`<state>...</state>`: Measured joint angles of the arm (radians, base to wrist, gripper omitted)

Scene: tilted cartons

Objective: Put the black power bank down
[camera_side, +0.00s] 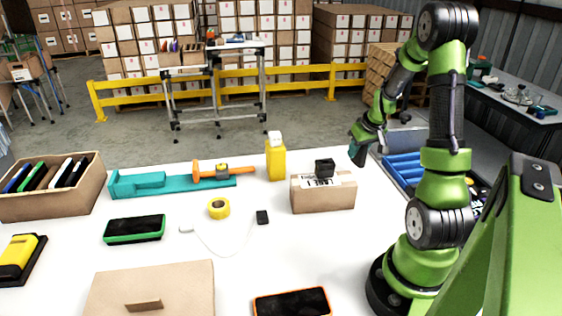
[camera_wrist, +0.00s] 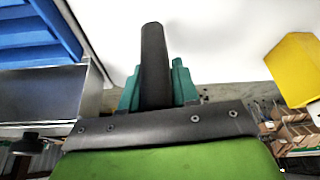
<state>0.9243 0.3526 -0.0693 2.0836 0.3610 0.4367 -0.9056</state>
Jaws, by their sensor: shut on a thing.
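My gripper (camera_wrist: 156,88) has teal fingers and is shut on the black power bank (camera_wrist: 153,60), which stands out between the fingertips in the wrist view. In the side view my gripper (camera_side: 358,152) hangs near the back right of the white table, right of the yellow bottle and left of the blue tray. The power bank is hard to make out there against the fingers. Whether it touches the table cannot be told.
A cardboard box (camera_side: 323,194) with a small black block (camera_side: 324,167) on top stands left of and in front of my gripper. A yellow bottle (camera_side: 276,161) stands farther left. A blue tray (camera_side: 404,167) lies right. White table (camera_side: 372,225) is bare in front.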

